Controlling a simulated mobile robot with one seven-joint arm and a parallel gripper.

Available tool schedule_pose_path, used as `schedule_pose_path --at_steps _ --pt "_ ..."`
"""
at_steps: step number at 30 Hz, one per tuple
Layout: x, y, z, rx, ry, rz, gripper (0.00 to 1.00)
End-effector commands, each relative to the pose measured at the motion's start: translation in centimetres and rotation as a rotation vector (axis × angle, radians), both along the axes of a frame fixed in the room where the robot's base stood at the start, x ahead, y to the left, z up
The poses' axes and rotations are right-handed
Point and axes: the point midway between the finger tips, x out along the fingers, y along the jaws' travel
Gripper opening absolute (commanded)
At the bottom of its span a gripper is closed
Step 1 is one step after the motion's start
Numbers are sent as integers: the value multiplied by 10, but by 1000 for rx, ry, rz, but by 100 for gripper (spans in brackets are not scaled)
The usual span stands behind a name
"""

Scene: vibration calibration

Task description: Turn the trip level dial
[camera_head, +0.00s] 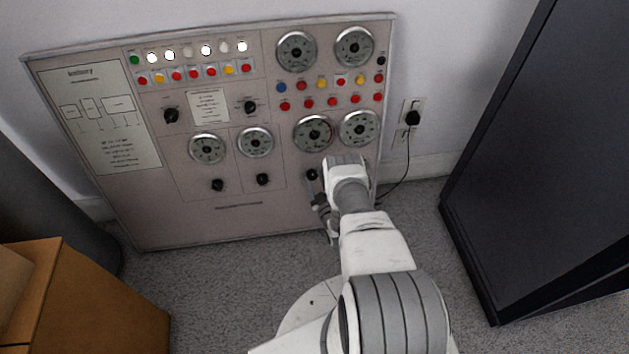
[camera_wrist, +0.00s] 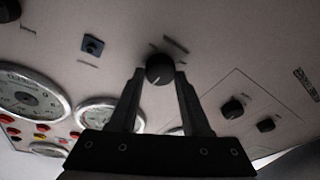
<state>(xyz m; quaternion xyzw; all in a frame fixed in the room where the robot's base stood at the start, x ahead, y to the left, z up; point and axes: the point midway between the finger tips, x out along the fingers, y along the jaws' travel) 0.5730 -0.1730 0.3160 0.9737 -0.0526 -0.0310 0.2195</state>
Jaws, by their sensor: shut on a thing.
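The trip level dial, a round black knob (camera_wrist: 160,69) with a white pointer line, is on the grey panel in the wrist view. My gripper (camera_wrist: 160,76) has one finger on each side of it and is shut on it. I take it to be the black knob (camera_head: 312,174) below the right-hand gauges in the head view; the label print beside it is too small to read. My wrist and arm partly hide the panel's lower right in the head view.
The grey panel (camera_head: 240,222) leans against the wall with gauges, lamps and coloured buttons. Two other black knobs (camera_wrist: 232,108) and a small square switch (camera_wrist: 92,46) are near the dial. A dark cabinet (camera_head: 530,140) stands right, a cardboard box (camera_head: 95,305) left.

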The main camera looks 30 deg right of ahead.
Motion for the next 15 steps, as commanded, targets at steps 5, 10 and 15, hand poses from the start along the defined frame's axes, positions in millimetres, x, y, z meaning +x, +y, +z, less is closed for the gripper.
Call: schedule_pose_path --at_steps 5,10,15 --pt "1 0 1 -113 33 26 0" --pt "1 0 1 -195 56 42 0" --pt "1 0 1 -245 70 53 0"
